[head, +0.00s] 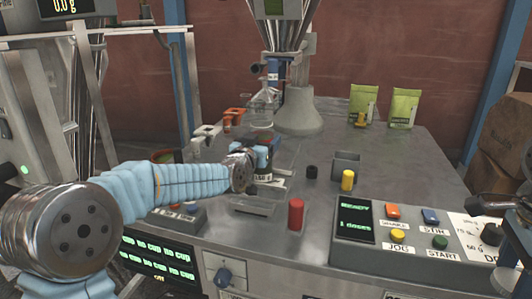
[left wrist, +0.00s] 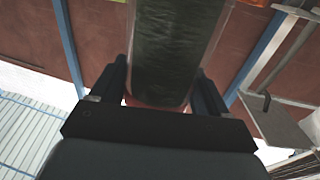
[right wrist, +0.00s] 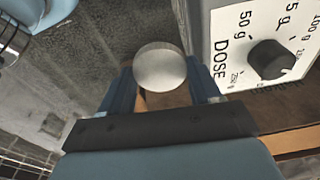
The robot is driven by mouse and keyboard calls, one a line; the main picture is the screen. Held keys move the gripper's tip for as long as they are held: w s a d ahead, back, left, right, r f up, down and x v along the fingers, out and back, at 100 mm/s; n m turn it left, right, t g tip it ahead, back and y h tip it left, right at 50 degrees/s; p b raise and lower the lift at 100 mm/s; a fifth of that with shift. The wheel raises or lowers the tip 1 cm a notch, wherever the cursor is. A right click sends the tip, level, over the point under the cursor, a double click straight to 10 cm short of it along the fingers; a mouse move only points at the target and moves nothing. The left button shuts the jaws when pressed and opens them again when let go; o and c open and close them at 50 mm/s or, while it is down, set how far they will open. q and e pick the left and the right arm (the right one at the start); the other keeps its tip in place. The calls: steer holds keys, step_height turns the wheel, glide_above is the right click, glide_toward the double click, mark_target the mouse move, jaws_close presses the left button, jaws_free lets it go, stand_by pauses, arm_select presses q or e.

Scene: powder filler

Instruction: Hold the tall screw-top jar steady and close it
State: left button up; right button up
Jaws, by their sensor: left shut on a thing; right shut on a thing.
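The tall jar (head: 264,136), with dark green contents, stands on the metal table below the filler. It also fills the top middle of the left wrist view (left wrist: 178,50). My left gripper (head: 262,158) is shut around the jar, one finger on each side. The jar's mouth is too small to make out. My right gripper (right wrist: 165,95) is shut on a round pale grey lid (right wrist: 160,68), held near the dose panel, away from the jar. In the head view the right gripper shows only partly at the right edge.
A control panel (head: 350,262) with buttons and a dose knob (right wrist: 270,60) fills the front right. Green bags (head: 404,108) stand behind.

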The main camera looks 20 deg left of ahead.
mark_target(262, 130)
arm_select(q)
steer(key=c, duration=0.5)
steer(key=shift+o, duration=0.2)
steer(key=shift+r, duration=0.15)
